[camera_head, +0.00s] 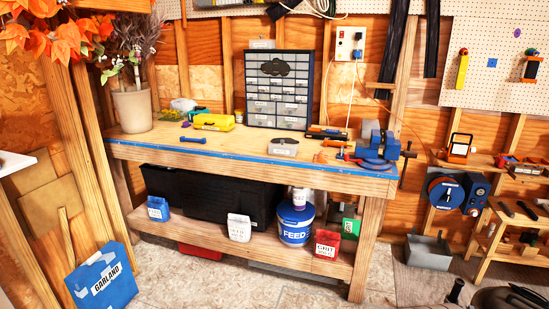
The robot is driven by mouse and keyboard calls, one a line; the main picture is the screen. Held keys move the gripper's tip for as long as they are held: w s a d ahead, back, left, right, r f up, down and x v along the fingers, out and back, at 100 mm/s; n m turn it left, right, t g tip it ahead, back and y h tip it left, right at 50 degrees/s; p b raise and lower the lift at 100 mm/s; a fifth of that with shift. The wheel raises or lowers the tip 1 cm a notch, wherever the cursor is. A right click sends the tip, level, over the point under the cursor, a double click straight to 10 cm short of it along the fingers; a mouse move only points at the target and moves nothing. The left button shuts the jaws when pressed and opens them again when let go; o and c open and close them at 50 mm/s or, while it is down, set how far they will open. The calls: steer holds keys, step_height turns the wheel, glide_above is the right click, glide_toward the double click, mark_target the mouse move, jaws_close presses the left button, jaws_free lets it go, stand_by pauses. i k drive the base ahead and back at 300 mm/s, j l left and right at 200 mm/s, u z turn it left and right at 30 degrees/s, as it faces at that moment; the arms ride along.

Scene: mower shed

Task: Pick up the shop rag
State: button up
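A small pale, crumpled thing (183,104) lies at the back left of the wooden workbench (235,146), next to the plant pot and a yellow tool case. It could be the shop rag, but it is too small to tell for sure. Nothing else in view is clearly a rag. My gripper is not in view.
The bench also holds a drawer cabinet (280,88), a blue vise (376,145), a plant pot (133,110), a yellow case (214,122) and a blue-handled tool (193,140). Floor before the bench is partly clear.

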mark_target(321, 157)
steer(key=i, duration=0.95)
steer(key=i+z, duration=0.1)
steer(key=i, duration=0.9)
steer(key=i+j, duration=0.15)
steer(key=i, duration=0.8)
